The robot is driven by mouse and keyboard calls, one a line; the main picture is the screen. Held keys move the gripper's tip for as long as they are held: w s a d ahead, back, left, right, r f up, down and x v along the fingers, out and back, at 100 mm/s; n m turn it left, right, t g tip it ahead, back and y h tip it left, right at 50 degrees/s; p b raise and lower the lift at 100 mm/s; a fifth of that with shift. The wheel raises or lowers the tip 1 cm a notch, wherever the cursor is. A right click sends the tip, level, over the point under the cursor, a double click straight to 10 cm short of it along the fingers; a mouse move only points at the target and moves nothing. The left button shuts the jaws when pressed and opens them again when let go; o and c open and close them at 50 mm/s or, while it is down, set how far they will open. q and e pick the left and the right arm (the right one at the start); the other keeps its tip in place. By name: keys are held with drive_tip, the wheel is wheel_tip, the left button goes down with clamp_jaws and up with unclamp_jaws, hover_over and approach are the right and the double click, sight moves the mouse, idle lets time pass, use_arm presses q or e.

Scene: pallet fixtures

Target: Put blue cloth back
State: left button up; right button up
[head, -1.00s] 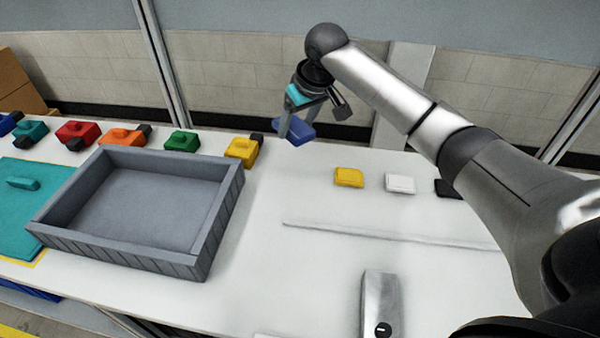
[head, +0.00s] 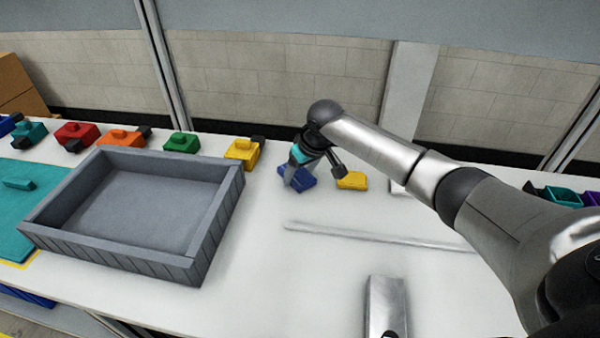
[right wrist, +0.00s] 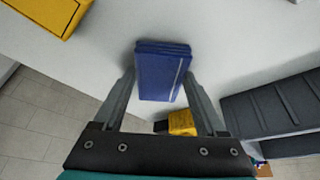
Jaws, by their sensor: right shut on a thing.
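The blue cloth (head: 297,175) is a small folded blue block at the far side of the white table, left of the yellow cloth (head: 352,181). My right gripper (head: 298,183) reaches down on it from above and is shut on it. In the right wrist view the blue cloth (right wrist: 162,72) sits between the two fingers of the right gripper (right wrist: 163,85), low at the table surface; I cannot tell whether it touches the table. My left gripper is not in view.
A grey tray (head: 212,235) stands to the left, empty. Several coloured fixtures line the back edge, with a yellow one (head: 241,152) nearest the cloth. A white cloth (head: 397,187) is partly hidden by my arm. A thin strip (head: 375,236) lies in front.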

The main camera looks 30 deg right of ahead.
drive_tip(key=shift+f, duration=0.15)
drive_tip(key=o, duration=1.2)
drive_tip(key=shift+o, duration=0.2)
drive_tip(key=shift+r, duration=0.3)
drive_tip(key=p+v, duration=0.3)
drive_tip(key=v, duration=0.8)
drive_tip(key=shift+s+r, duration=0.15)
drive_tip(key=shift+r, duration=0.25)
